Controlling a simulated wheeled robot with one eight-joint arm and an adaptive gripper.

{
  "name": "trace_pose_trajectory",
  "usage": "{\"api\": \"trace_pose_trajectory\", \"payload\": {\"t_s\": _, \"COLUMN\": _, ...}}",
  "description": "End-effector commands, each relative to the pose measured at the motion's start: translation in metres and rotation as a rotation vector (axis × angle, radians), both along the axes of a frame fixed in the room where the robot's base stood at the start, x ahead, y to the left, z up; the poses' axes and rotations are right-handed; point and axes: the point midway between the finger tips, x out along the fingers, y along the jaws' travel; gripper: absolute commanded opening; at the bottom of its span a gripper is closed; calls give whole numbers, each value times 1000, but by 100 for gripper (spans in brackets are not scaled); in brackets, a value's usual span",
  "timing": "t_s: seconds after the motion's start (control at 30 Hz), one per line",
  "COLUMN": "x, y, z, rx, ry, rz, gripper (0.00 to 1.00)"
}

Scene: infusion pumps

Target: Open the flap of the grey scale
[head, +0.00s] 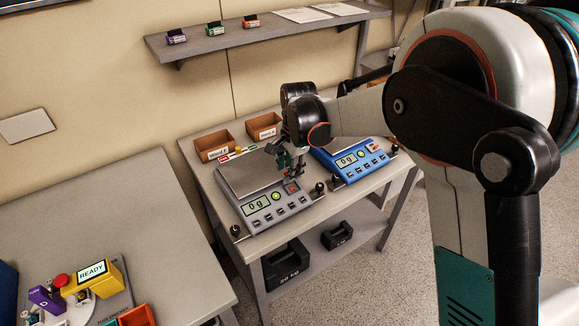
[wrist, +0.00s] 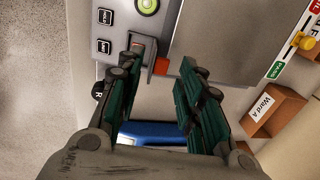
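The grey scale (head: 262,206) stands on the table, with a "0 g" display, a green button and a bare weighing plate (head: 243,177). In the head view the red patch (head: 292,188) lies at the panel's right end. My gripper (wrist: 160,72) is open, its green fingers apart on either side of the flap area. Nothing is visibly held. I cannot tell whether the fingers touch the flap, or how far it stands up.
A blue scale (head: 347,160) stands close to the right. Two orange-brown bins (head: 213,147) are behind, one also in the wrist view (wrist: 275,110). Black knobs (head: 320,187) stand near the front edge. Black weights (head: 287,265) sit on the lower shelf.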

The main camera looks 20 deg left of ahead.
Motion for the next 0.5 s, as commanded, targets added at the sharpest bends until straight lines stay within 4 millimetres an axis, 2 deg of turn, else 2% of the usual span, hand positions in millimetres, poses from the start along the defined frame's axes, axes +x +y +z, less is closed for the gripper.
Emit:
{"api": "trace_pose_trajectory", "payload": {"t_s": 0.17, "x": -1, "y": -2, "z": 10, "rx": -1, "ry": 1, "rz": 0, "gripper": 34}}
{"api": "trace_pose_trajectory", "payload": {"t_s": 0.5, "x": -8, "y": -9, "z": 75, "rx": 0, "ry": 0, "rz": 0, "gripper": 34}}
